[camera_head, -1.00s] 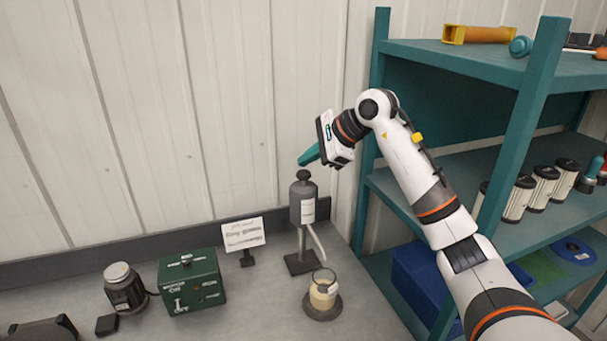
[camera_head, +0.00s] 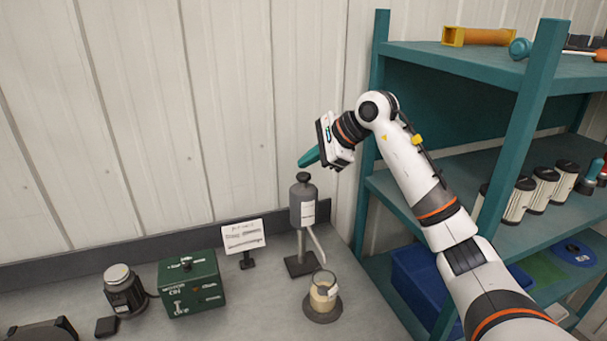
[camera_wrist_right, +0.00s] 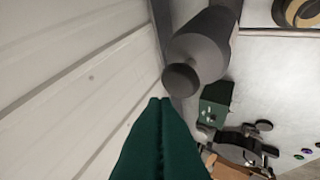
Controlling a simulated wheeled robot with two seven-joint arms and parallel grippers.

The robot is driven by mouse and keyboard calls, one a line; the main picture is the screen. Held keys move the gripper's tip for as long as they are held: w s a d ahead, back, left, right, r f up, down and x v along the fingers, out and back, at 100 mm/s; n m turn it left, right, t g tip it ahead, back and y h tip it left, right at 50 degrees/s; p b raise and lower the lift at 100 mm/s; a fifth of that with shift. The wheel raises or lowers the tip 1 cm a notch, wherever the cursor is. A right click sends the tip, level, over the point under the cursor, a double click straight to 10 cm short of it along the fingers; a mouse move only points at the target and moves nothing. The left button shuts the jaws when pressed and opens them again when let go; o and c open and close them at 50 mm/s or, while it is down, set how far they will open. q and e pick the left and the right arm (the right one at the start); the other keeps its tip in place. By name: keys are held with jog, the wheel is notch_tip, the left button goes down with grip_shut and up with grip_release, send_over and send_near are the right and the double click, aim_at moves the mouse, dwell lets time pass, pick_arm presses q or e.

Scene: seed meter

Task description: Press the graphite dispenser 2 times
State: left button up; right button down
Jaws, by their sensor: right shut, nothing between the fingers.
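The graphite dispenser (camera_head: 303,205) is a grey cylinder with a dark knob on top, a white label and a spout, held upright on a stand. It also shows from above in the right wrist view (camera_wrist_right: 205,45), with its round knob (camera_wrist_right: 181,80) near my fingertips. A glass jar (camera_head: 323,291) with pale contents stands on a dark round base below the spout. My right gripper (camera_head: 309,157), with teal fingers, is shut and empty just above the knob. It also shows in the right wrist view (camera_wrist_right: 160,103). A small gap seems to separate fingertips and knob. My left gripper is out of view.
A white sign (camera_head: 243,236) stands left of the dispenser. A green control box (camera_head: 191,284) and a dark cylindrical device (camera_head: 124,291) stand farther left. A teal shelf (camera_head: 463,62) with filters and tools is at the right. The wall is close behind the dispenser.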

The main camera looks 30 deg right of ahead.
aim_at(309, 176)
jog(key=shift+f, duration=0.15)
dwell(0.6)
jog(key=shift+f+b, duration=0.3)
jog(key=shift+f+b, duration=0.75)
jog(key=shift+f, duration=0.25)
dwell(0.9)
jog(key=shift+r, duration=0.1)
jog(key=shift+r+p, duration=1.1)
jog(key=shift+r, duration=0.15)
jog(key=shift+r, duration=0.15)
notch_tip(309, 176, up, 5)
jog(key=p, duration=0.4)
